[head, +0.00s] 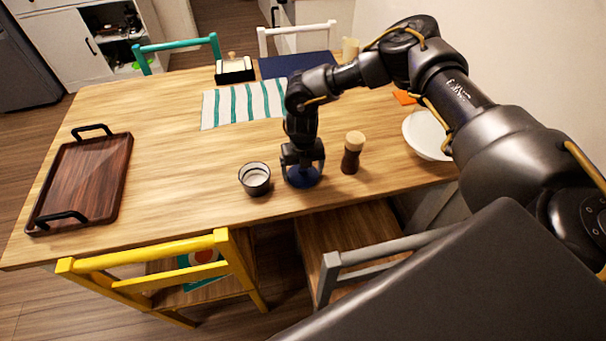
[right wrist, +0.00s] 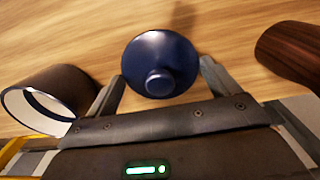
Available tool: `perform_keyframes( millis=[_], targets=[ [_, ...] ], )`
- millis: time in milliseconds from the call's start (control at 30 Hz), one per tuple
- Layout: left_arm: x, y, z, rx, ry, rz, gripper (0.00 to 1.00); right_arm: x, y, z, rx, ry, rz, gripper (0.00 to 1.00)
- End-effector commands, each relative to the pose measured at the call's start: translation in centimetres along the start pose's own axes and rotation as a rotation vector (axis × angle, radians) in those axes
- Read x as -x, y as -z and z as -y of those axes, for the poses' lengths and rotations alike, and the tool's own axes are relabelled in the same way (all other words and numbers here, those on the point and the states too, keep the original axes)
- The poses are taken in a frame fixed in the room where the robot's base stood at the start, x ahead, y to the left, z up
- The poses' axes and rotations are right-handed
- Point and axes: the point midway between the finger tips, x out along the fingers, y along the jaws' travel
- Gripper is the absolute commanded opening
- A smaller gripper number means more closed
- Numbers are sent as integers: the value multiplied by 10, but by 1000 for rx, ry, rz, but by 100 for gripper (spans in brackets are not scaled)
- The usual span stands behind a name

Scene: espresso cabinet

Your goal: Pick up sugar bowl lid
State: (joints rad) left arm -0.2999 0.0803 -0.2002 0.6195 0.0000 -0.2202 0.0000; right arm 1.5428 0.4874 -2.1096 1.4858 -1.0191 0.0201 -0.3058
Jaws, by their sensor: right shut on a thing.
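The sugar bowl lid (head: 303,178) is a dark blue disc with a round knob. My right gripper (head: 303,160) points down over it. In the right wrist view the lid (right wrist: 162,50) sits between the two fingertips of the right gripper (right wrist: 161,75), which is shut on its sides, with the knob facing the camera. I cannot tell whether the lid touches the table. The open sugar bowl (head: 255,180), dark outside and white inside, stands just left of the lid; it also shows at the left of the right wrist view (right wrist: 62,88). My left gripper is not in view.
A brown shaker with a pale top (head: 352,153) stands close right of the gripper. A white bowl (head: 425,137) is farther right, beneath my arm. A wooden tray (head: 85,175) lies far left. A striped mat (head: 225,106) lies behind. The table between tray and sugar bowl is clear.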

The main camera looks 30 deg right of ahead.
Motion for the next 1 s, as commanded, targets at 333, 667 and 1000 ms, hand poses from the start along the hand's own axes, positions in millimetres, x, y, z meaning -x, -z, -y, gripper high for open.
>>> perform_keyframes(
  millis=[333,667,1000],
  targets=[
    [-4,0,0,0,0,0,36,8,0,0,0,-1,1,65],
    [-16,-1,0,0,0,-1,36,61,25,-10,7,-4,1,65],
    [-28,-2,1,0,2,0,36,108,89,-30,8,-2,1,65]
  ],
)
